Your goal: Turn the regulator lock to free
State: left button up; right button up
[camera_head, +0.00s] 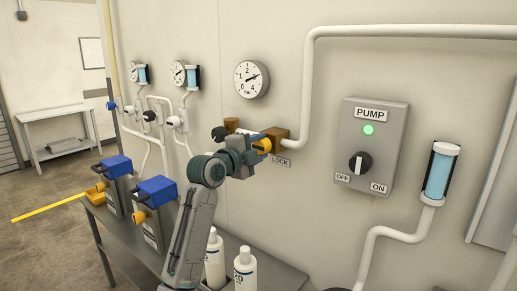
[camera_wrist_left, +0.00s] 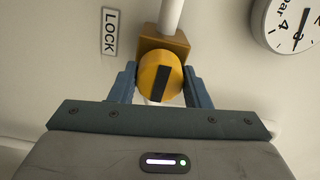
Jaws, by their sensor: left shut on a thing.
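The regulator lock is a round yellow knob with a black bar (camera_wrist_left: 161,77) on a brass-coloured block (camera_wrist_left: 152,44), seen close up in the left wrist view. In the head view the yellow knob (camera_head: 264,144) shows partly, with the block (camera_head: 276,133) behind it on the wall pipe. My left gripper (camera_wrist_left: 163,88) is shut on the knob, one blue-grey finger on each side. In the head view the gripper (camera_head: 255,146) hides part of the knob. A LOCK label (camera_head: 280,161) is on the wall below the block. My right gripper is not in view.
A pressure gauge (camera_head: 251,79) is above the lock. A white pipe (camera_head: 308,75) rises from the block. The grey PUMP box (camera_head: 371,146) with a green light is to the right. White bottles (camera_head: 245,272) and blue-topped units (camera_head: 157,191) stand on the bench below.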

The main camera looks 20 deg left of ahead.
pick_arm(q)
jog(key=o, duration=1)
jog(key=shift+s+a+f, duration=0.1)
jog(key=shift+s, duration=0.1)
jog(key=b+v, duration=0.2)
jog(key=v, duration=0.8)
jog(key=shift+s, duration=0.2)
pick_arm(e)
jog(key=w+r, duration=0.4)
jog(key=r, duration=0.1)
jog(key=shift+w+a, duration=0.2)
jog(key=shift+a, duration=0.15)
